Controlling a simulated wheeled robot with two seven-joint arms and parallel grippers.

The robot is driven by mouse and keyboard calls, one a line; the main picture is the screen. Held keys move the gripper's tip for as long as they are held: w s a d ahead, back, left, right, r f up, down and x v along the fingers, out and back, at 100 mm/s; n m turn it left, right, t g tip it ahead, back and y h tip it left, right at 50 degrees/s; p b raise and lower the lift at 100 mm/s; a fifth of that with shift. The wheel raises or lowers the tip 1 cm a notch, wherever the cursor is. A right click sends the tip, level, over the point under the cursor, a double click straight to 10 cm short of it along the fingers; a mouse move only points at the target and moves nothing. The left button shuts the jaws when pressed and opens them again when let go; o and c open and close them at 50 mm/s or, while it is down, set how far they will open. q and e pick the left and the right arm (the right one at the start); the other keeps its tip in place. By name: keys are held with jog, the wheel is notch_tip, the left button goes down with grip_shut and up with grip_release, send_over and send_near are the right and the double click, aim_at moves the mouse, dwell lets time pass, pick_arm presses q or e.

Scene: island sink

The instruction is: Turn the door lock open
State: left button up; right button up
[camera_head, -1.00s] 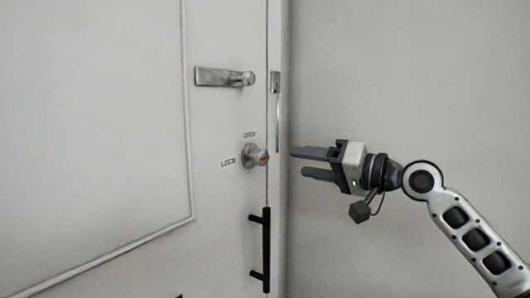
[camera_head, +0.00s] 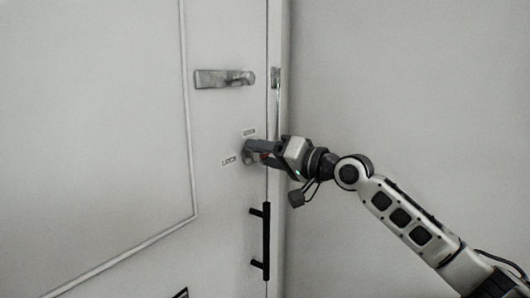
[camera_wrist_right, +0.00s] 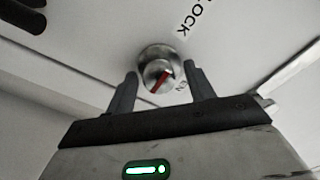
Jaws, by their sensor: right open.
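The door lock is a round silver knob (camera_wrist_right: 158,72) with a red mark across its face, set on the white door (camera_head: 120,120). In the head view the lock (camera_head: 248,157) is mostly hidden behind my right gripper (camera_head: 255,152). "LOCK" lettering is printed beside the knob, with a second label above it. In the right wrist view my right gripper (camera_wrist_right: 158,82) is open, with one finger on each side of the knob. I cannot tell whether the fingers touch it. My left gripper is not in view.
A silver latch (camera_head: 224,79) is above the lock, and a black bar handle (camera_head: 266,241) is below it. A metal strike piece (camera_head: 275,78) sits on the door frame. The plain wall (camera_head: 410,80) at right is clear apart from my arm.

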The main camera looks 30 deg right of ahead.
jog(key=c, duration=1)
jog(key=shift+o, duration=0.2)
